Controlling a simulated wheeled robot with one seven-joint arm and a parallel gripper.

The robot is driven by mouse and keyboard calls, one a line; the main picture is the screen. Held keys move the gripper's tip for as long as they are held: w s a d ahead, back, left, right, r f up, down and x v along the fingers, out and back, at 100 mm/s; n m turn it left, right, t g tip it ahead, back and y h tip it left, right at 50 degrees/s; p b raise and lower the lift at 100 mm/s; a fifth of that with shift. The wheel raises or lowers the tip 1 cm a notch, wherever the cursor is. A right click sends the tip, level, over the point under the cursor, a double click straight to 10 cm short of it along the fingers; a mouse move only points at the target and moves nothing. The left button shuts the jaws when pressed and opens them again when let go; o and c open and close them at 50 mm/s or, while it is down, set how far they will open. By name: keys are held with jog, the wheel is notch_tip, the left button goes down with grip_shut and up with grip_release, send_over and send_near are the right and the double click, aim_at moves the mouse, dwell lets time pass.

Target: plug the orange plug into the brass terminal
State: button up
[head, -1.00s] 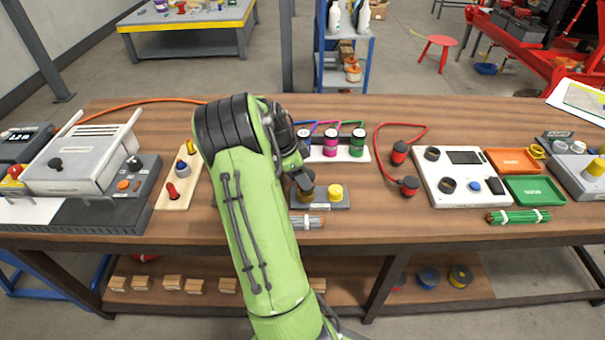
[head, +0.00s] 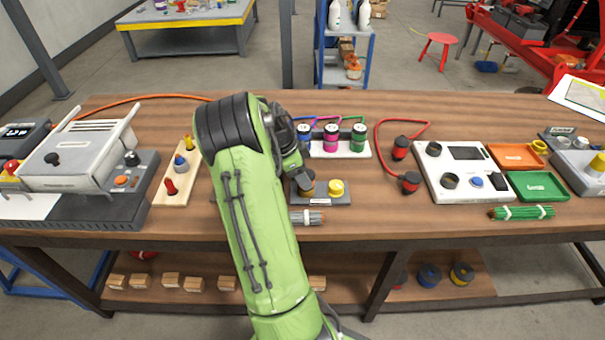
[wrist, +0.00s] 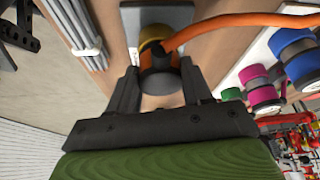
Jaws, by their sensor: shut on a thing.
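The orange plug (wrist: 158,60) is between my gripper's two fingers (wrist: 160,78) in the wrist view, with its orange cable running off to the upper right. My gripper is shut on it. A yellow-gold round piece (wrist: 152,33) shows just beyond the plug, and I cannot tell whether the two touch. In the head view, a brass terminal (head: 309,190) stands on a small grey block (head: 322,200), partly hidden by my gripper. A brighter yellow terminal (head: 336,187) stands to its right. My arm hides the plug in the head view.
A grey wire bundle (head: 307,217) lies in front of the block. Behind stands a white rack with blue, magenta and green knobs (head: 331,140). Red plugs (head: 410,182) and a white panel (head: 462,172) are to the right. A wooden peg board (head: 178,172) is left of my arm.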

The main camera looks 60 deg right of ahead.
jog(key=shift+f, duration=0.2)
jog(key=o, duration=1.2)
jog(key=shift+o, duration=0.2)
jog(key=p+v, duration=0.4)
jog(key=v, duration=1.1)
jog(key=shift+w+r, duration=0.2)
jog(key=shift+r, duration=0.15)
jog(key=shift+a, duration=0.15)
